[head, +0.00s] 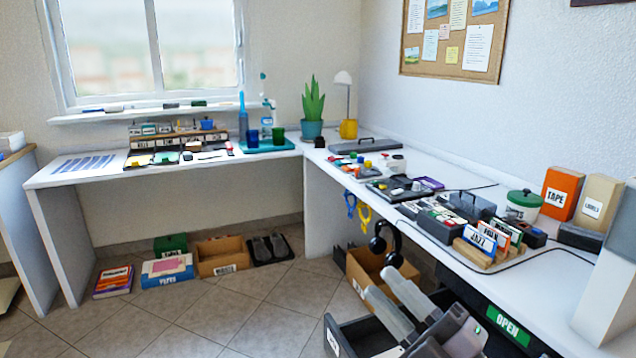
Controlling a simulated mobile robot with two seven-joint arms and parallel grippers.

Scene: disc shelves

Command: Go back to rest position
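My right gripper (380,283) comes in at the lower right, with two long grey fingers pointing up and to the left. The fingers are apart, and nothing shows between them but the background. It is over the floor beside the right-hand desk, in front of a cardboard box (362,268) and above a dark open drawer or bin (345,328). My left gripper is not in view.
An L-shaped white desk (85,178) runs along both walls, holding disc racks, tape boxes and a plant (312,105). Headphones (384,245) hang at its right-hand edge. Boxes and books (113,281) stand on the floor beneath. The tiled floor (215,315) at centre-left is clear.

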